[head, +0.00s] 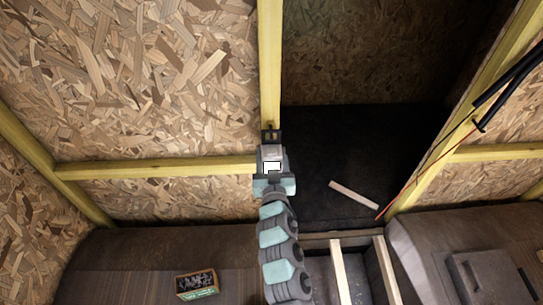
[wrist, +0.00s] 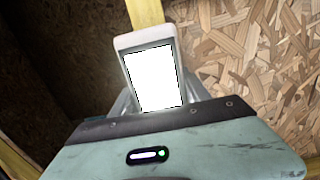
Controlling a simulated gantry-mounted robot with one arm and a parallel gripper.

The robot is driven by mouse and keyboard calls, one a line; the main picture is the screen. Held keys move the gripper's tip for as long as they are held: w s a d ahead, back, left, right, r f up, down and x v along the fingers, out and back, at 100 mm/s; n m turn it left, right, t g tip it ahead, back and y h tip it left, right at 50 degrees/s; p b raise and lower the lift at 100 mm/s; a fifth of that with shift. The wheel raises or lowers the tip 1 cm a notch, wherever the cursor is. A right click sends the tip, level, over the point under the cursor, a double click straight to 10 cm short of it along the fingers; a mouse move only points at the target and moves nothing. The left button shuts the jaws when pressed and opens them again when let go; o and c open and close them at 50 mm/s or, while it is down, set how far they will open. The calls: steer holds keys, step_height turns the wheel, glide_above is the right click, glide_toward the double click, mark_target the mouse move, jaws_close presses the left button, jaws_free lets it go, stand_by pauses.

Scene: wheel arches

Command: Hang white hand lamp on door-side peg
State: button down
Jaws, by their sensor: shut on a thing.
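The white hand lamp (head: 272,167), with a bright rectangular panel, is at the end of my arm in the middle of the head view. It also shows in the wrist view (wrist: 153,77), slightly tilted, between the grey fingers. My gripper (head: 272,160) is shut on it, in front of the upright timber post near the crossbar. A small dark fitting (head: 270,136) shows just above the lamp against the post. I cannot tell whether this is the peg or the lamp's hook, or whether they touch. No other peg can be made out.
The yellow timber post (head: 270,60) and crossbar (head: 160,168) frame chipboard walls. Black cables (head: 508,85) and a thin red wire hang at right. A wood strip (head: 353,194) lies on the dark floor. A small green box (head: 197,283) sits on the left wheel arch (head: 140,262).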

steer(key=shift+r, duration=0.1)
steer(key=shift+c, duration=2.2)
jaws_free()
steer(key=shift+s, duration=0.1)
steer(key=shift+s, duration=0.2)
steer(key=s+b, duration=0.2)
steer(key=s, duration=0.8)
steer(key=shift+d+r, duration=0.15)
steer(key=shift+d, duration=0.15)
steer(key=shift+s, duration=0.1)
